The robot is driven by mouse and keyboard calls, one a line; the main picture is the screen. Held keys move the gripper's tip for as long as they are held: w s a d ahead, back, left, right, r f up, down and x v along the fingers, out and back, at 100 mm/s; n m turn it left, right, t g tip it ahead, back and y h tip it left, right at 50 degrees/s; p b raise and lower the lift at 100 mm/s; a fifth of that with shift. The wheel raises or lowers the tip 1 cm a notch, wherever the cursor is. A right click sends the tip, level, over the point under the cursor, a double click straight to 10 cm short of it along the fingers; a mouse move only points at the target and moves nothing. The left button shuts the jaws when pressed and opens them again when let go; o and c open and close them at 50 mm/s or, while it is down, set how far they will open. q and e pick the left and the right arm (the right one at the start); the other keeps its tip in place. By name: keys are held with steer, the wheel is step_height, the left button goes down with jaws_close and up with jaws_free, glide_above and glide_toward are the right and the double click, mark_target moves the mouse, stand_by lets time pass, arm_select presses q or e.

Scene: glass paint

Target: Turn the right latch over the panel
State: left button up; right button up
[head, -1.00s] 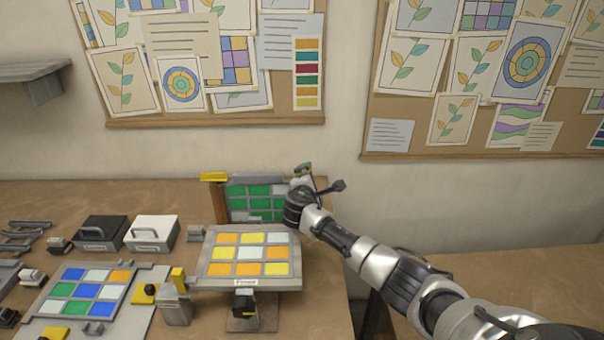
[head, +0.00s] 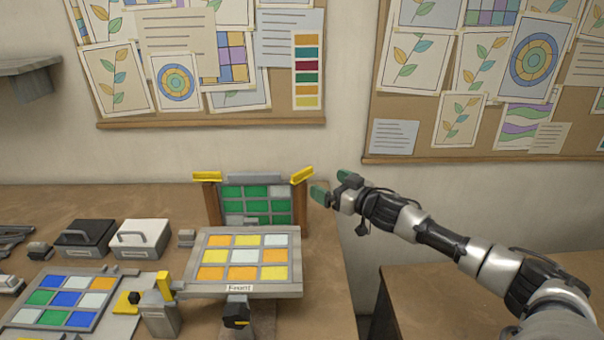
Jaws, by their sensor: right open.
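A panel with green and pale panes (head: 256,192) stands upright in a rack between two wooden posts at the back of the bench. The right latch (head: 302,174), a yellow bar, sits on top of the right post (head: 300,205). It lies at a slant, its left end near the panel's upper right corner; I cannot tell whether it overlaps the panel. The left latch (head: 207,176), also yellow, sits on the left post and reaches out to the left. My right gripper (head: 335,188), with green fingertips, is open and empty, just right of the right latch and apart from it. My left gripper is not in view.
A tilted panel with yellow, orange and pale panes (head: 243,256) stands on a support in front of the rack. Black (head: 88,238) and white (head: 141,238) boxes with handles stand to the left. A blue, green and orange panel (head: 63,298) lies front left. The wall is behind.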

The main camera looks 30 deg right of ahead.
mark_target(304, 172)
steer(key=p+x, duration=0.2)
steer(key=x, duration=0.8)
steer(key=shift+w+p, duration=0.1)
steer(key=shift+p, duration=0.25)
steer(key=shift+c, duration=0.3)
steer(key=c, duration=0.7)
